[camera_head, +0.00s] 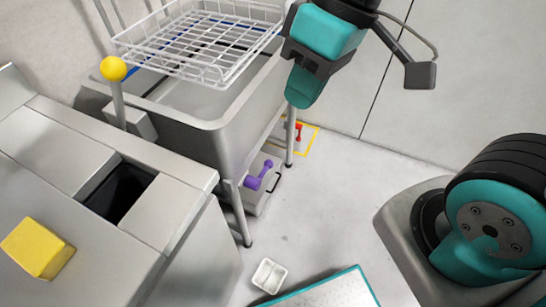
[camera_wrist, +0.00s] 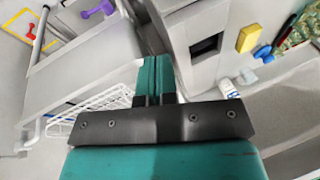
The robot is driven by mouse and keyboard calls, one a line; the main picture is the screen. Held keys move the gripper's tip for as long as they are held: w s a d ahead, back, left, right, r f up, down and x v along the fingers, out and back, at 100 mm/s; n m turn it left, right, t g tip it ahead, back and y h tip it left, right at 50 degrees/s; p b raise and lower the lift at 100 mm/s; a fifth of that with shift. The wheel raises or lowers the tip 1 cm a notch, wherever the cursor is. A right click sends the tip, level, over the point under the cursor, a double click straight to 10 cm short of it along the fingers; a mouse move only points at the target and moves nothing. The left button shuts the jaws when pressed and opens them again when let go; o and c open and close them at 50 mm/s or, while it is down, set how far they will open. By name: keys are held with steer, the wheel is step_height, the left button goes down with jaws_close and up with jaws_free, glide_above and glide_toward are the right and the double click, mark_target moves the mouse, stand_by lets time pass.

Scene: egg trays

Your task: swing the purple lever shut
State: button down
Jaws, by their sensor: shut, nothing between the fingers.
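The purple lever (camera_head: 259,176) sits low beneath the grey sink, on a light box close to a sink leg.
The grey sink (camera_head: 215,124) with a white wire rack (camera_head: 200,42) stands left of my gripper. A red valve (camera_head: 298,128) lies by a yellow floor outline. A white tray (camera_head: 269,276) lies on the floor. A yellow block (camera_head: 38,248) is on the counter.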

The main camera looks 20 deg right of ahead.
steer(key=w+d+f+b, duration=0.3)
steer(key=w+f+b, duration=0.6)
steer(key=w+f, duration=0.65)
steer(key=n+g+b, duration=0.1)
steer(key=b, duration=0.4)
glide_above(271, 161)
steer(key=s+d, duration=0.2)
steer(key=s, duration=0.1)
step_height(271, 161, down, 10)
steer(key=w+d+f+b, duration=0.3)
steer(key=w+d+f, duration=0.1)
steer(key=f, duration=0.7)
steer(key=shift+w+d+b, duration=0.2)
steer(key=shift+w+b, duration=0.2)
steer(key=shift+w, duration=0.2)
steer(key=x, duration=0.4)
steer(key=b+x, duration=0.1)
steer(key=x, duration=0.4)
steer(key=b+x, duration=0.1)
steer(key=x, duration=0.4)
steer(key=shift+s+a+r, duration=0.15)
steer(key=shift+a, duration=0.1)
